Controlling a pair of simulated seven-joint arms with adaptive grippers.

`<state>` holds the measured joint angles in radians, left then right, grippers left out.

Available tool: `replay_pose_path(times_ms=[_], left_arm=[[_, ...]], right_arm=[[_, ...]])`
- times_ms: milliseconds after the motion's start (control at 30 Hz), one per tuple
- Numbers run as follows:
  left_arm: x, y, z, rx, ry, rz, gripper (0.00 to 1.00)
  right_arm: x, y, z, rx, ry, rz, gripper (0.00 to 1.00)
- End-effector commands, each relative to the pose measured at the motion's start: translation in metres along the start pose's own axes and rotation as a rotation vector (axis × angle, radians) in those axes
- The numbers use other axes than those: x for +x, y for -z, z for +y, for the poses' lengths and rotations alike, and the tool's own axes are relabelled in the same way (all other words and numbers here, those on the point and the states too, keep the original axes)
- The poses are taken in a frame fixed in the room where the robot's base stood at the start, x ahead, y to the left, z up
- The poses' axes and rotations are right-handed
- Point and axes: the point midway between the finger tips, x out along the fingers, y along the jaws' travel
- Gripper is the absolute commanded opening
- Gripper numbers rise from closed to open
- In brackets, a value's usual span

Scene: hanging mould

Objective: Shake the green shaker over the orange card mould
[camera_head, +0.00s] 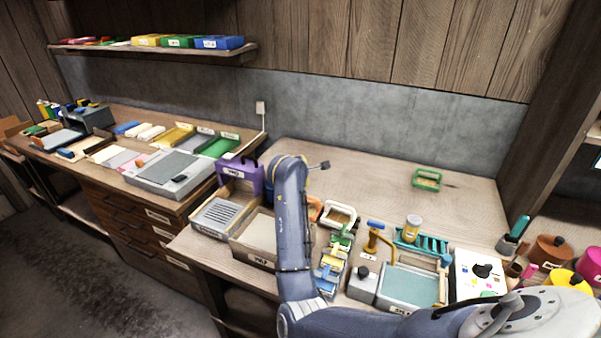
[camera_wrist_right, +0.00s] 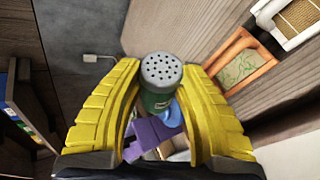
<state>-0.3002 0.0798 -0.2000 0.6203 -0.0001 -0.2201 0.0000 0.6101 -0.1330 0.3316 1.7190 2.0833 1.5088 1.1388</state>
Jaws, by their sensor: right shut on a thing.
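My right gripper (camera_wrist_right: 162,75) shows in the right wrist view with its yellow fingers closed around the green shaker (camera_wrist_right: 155,102). The shaker's grey perforated cap faces the wrist camera; I cannot tell its exact tilt in the room. The orange card mould (camera_wrist_right: 240,66) is to the right of the shaker in that view, apart from it, with a pale greenish patterned inside. In the head view only a little of the orange mould (camera_head: 315,209) shows beside my right arm, which hides the shaker. My left gripper is in neither view.
A white-framed mould (camera_head: 338,215) is beside the orange one, and a green-framed mould (camera_head: 428,179) stands farther back. A purple box (camera_head: 240,178) is left of my arm. Trays, a yellow-capped jar (camera_head: 412,228) and a green rack crowd the front. The bench's back middle is clear.

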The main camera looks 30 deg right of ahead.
Motion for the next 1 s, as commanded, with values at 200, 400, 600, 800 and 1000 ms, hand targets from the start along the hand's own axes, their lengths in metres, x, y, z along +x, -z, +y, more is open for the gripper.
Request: replay_pose_path(times_ms=[200,400,600,800,1000], left_arm=[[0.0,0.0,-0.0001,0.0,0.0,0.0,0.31],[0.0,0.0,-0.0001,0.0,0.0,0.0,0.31],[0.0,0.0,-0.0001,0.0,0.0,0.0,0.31],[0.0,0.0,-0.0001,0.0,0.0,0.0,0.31],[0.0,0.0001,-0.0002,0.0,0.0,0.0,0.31]], right_arm=[[-0.0029,0.0015,0.005,-0.164,0.066,-0.092,0.08],[-0.005,0.0003,0.0084,-0.349,0.139,-0.198,0.08],[-0.0065,-0.0011,0.0103,-0.465,0.185,-0.266,0.08],[-0.0068,-0.0018,0.0104,-0.487,0.194,-0.279,0.08],[-0.0068,-0.0016,0.0105,-0.494,0.196,-0.282,0.08]])
